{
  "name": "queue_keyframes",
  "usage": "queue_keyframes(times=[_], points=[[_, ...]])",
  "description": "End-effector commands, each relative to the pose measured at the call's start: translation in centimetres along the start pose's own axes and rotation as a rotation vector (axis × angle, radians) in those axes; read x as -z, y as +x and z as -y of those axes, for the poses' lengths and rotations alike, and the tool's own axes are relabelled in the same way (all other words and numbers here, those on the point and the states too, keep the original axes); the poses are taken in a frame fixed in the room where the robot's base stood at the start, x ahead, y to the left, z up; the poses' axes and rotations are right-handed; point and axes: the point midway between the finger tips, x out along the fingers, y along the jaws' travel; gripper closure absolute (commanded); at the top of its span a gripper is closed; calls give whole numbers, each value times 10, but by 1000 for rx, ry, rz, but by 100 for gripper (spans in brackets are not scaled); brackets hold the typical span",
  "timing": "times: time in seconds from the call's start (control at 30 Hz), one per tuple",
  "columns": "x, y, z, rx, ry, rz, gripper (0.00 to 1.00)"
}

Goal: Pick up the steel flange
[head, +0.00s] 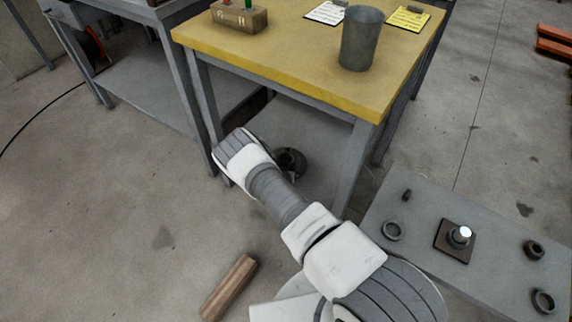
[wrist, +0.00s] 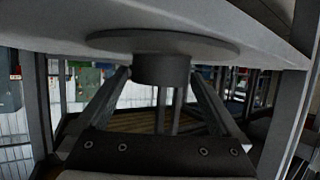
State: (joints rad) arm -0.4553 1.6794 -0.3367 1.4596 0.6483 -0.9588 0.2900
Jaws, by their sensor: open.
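The steel flange shows in the wrist view as a wide grey disc (wrist: 160,42) with a short round hub, flat against a pale surface at the top of the picture. My gripper (wrist: 160,78) is open. Its two fingers reach up from the dark palm plate, with the tips at either side of the hub; I cannot tell whether they touch it. In the head view, a dark round piece that looks like the flange (head: 292,162) lies on the lower shelf of the yellow table, partly behind my arm. My fingers are hidden there.
The yellow-topped table (head: 280,57) stands above the lower shelf (head: 312,132), with grey legs around it. A metal cup (head: 362,40) stands on top. A grey low bench (head: 400,262) with small parts is at right. A wooden block (head: 229,287) lies on the floor.

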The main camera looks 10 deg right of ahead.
Motion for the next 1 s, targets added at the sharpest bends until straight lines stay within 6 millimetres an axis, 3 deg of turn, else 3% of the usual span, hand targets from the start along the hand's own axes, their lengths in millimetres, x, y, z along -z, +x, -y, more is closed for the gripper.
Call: queue_keyframes(times=[0.13,0.67,1.0], points=[[0,0,0,0,0,0,2],[0,-1,0,0,0,0,97],[4,0,1,2,1,-9,100]])
